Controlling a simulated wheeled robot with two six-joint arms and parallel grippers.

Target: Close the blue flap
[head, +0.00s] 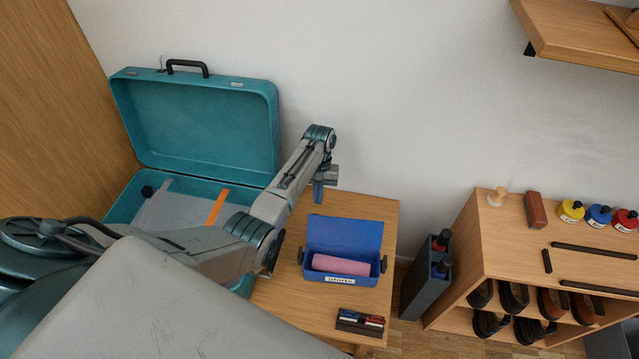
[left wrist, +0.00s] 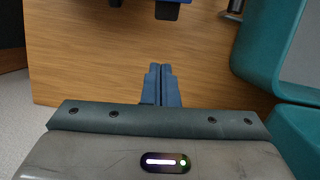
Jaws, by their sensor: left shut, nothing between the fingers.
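A small blue box (head: 330,277) stands on the wooden table with its blue flap (head: 345,231) raised at the back, so the box is open. A pink roll (head: 341,265) lies inside. My left gripper (head: 318,194) is shut and empty, pointing down behind and left of the flap, apart from it. In the left wrist view, the closed blue fingers (left wrist: 162,84) are over bare wood. A blue part at that view's top left edge seems to be the flap or box, mostly cut off. My right gripper is not in view.
An open teal suitcase (head: 195,115) stands left of the box. A marker holder (head: 360,322) lies in front of it. A dark bottle holder (head: 425,280) and a wooden shelf unit (head: 490,235) stand to the right. The wall is behind.

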